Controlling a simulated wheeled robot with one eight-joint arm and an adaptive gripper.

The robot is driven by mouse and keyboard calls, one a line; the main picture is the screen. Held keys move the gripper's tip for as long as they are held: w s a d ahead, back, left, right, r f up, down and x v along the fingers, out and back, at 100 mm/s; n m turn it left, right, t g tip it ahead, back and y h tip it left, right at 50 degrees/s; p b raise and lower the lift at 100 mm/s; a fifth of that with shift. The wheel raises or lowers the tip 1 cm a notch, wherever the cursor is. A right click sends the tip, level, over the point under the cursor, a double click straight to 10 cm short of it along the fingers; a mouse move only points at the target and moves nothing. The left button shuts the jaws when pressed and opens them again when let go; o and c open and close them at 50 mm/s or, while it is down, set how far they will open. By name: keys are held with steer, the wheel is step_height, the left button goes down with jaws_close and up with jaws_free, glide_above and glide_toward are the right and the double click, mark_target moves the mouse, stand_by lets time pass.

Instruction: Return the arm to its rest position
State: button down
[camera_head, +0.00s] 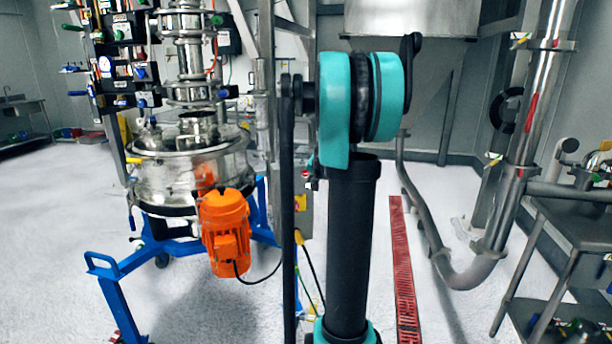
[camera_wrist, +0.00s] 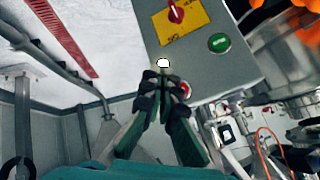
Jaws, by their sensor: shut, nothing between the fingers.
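My gripper (camera_wrist: 165,82) shows in the wrist view with its two dark fingers together and nothing between them. Its fingertips appear in front of a grey control box (camera_wrist: 205,60), by a round white spot (camera_wrist: 163,62); I cannot tell whether they touch the box. The box carries a red knob (camera_wrist: 176,12) on a yellow plate, a green button (camera_wrist: 219,42) and a red button (camera_wrist: 186,89) partly behind the fingers. In the head view my arm stands upright with its teal joint at the top, and my gripper is not seen there.
The steel sifter (camera_head: 190,165) with its orange motor (camera_head: 226,230) stands on a blue wheeled frame (camera_head: 115,290) at left. A steel pipe (camera_head: 525,130) and a metal table (camera_head: 575,220) are at right. A red floor grate (camera_head: 402,270) runs along the pale floor.

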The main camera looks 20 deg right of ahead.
stand_by(0.4)
steer(key=s+a+f+n+g+y, duration=0.15)
steer(key=s+a+f, duration=0.25)
steer(key=s+a, duration=0.4)
steer(key=s+a+f+n+g, duration=0.1)
steer(key=s+a+f+n, duration=0.2)
steer(key=s+a, duration=0.5)
steer(key=s+a+f+n, duration=0.1)
steer(key=s+f, duration=0.2)
steer(key=s, duration=0.3)
steer(key=s+a+f+n+g, duration=0.1)
steer(key=s+a+f+n, duration=0.1)
steer(key=s, duration=0.5)
steer(key=s+a+f+n+g, duration=0.1)
steer(key=s+f, duration=0.3)
steer(key=s, duration=0.3)
steer(key=shift+a+f, duration=0.2)
steer(key=shift+a, duration=0.2)
steer(key=shift+n, duration=0.25)
